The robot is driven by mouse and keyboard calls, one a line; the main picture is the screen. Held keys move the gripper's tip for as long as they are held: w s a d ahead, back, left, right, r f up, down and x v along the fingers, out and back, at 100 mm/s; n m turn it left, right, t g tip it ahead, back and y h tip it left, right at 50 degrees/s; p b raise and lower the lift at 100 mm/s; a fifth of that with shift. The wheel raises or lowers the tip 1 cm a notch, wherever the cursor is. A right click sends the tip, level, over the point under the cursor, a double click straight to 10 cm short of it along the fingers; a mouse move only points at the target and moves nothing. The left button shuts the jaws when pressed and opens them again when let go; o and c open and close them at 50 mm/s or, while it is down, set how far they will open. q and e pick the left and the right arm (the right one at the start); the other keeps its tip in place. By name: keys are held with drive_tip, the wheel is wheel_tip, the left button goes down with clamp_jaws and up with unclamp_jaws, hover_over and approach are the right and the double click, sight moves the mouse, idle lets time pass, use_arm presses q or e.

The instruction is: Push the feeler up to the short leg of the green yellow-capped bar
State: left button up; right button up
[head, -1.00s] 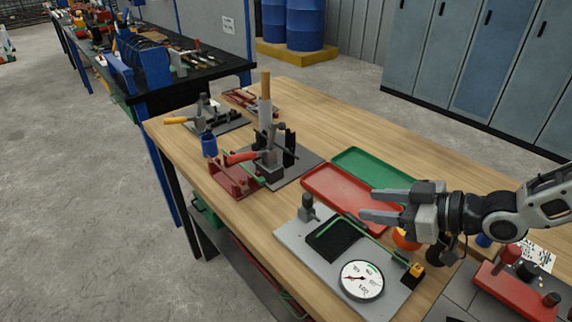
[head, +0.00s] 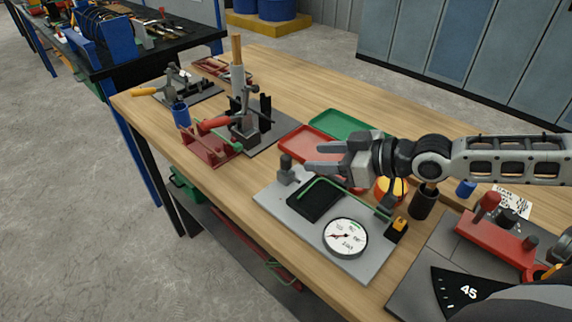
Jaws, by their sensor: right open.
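A green bar (head: 345,196) lies bent on a grey gauge plate (head: 275,205), running from near a black pad (head: 313,204) to a yellow block (head: 399,224) at the right. A white dial gauge (head: 345,237) sits on the plate's front part. A grey post (head: 287,172) stands at the plate's far left corner. I cannot tell the feeler apart for certain. My right gripper (head: 311,159) is open and empty, fingers pointing left, just right of the post's top in the picture. It appears above the plate, and its wrist hides part of the red tray. My left gripper is out of view.
A red tray (head: 296,143) and a green tray (head: 333,123) lie behind my right gripper. A red tool (head: 497,238) and an angle scale (head: 462,291) are at right. The table's front edge is close.

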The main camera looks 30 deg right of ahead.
sight(287, 157)
drive_tip(key=x, duration=0.7)
drive_tip(key=shift+w+a+f, duration=0.1)
drive_tip(key=shift+w+a, duration=0.15)
drive_tip(key=shift+w, duration=0.05)
drive_tip(key=shift+w+a+f, duration=0.3)
drive_tip(key=shift+w, duration=0.1)
